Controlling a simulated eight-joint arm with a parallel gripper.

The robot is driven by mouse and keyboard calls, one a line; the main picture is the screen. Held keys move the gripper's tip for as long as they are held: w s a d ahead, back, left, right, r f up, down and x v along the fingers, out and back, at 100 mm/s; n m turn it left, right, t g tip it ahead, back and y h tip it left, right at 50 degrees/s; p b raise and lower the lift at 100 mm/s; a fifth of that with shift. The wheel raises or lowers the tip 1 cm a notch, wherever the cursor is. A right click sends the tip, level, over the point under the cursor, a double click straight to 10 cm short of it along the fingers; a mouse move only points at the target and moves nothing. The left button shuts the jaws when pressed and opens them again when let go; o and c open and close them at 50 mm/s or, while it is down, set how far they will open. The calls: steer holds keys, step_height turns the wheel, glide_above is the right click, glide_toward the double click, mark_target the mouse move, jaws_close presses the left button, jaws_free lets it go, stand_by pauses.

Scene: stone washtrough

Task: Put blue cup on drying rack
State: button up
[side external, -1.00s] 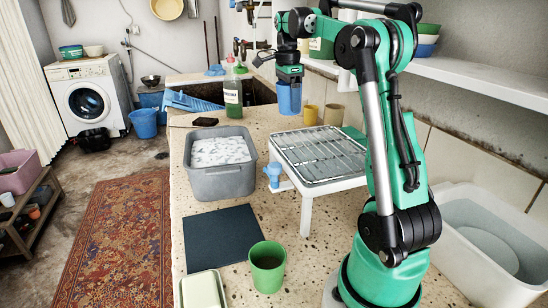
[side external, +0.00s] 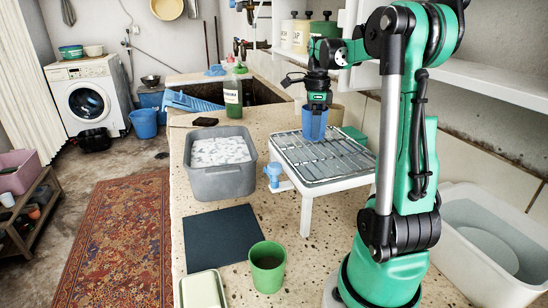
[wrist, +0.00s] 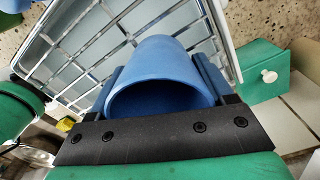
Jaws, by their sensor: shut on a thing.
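The blue cup (side external: 314,125) is in my gripper (side external: 316,108), which is shut on it. In the side external view the cup is over the back part of the drying rack (side external: 316,160), a metal grid on a white stand. I cannot tell whether the cup touches the grid. In the wrist view the blue cup (wrist: 165,85) sits between the two fingers of my gripper (wrist: 163,92), its open mouth facing the camera. The rack's grid (wrist: 85,40) shows behind the cup, partly hidden by it.
A grey tub of suds (side external: 219,165) stands left of the rack. A green cup (side external: 267,268) and a dark mat (side external: 222,239) lie nearer the front. A green box with a white knob (wrist: 262,80) is beside the rack. A soap bottle (side external: 233,95) stands behind the tub.

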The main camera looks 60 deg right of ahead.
steer(key=shift+f, duration=0.2)
steer(key=o, duration=1.3)
step_height(320, 180, up, 11)
steer(key=w+a+n+t+h, duration=0.1)
steer(key=w+a+n, duration=0.4)
steer(key=a+n, duration=0.25)
steer(key=a+f+n+t, duration=0.2)
steer(key=a+f+n, duration=0.2)
steer(key=a+n, duration=0.3)
steer(key=a+f+n+t, duration=0.2)
steer(key=a+f+n, duration=0.2)
steer(key=a+n, duration=0.3)
steer(key=w+a+f+n+t+y, duration=0.1)
steer(key=a+f+n+t, duration=0.1)
steer(key=a+f+n, duration=0.2)
steer(key=a+n, duration=0.3)
steer(key=n, duration=0.3)
steer(key=shift+f, duration=0.4)
steer(key=shift+w, duration=0.1)
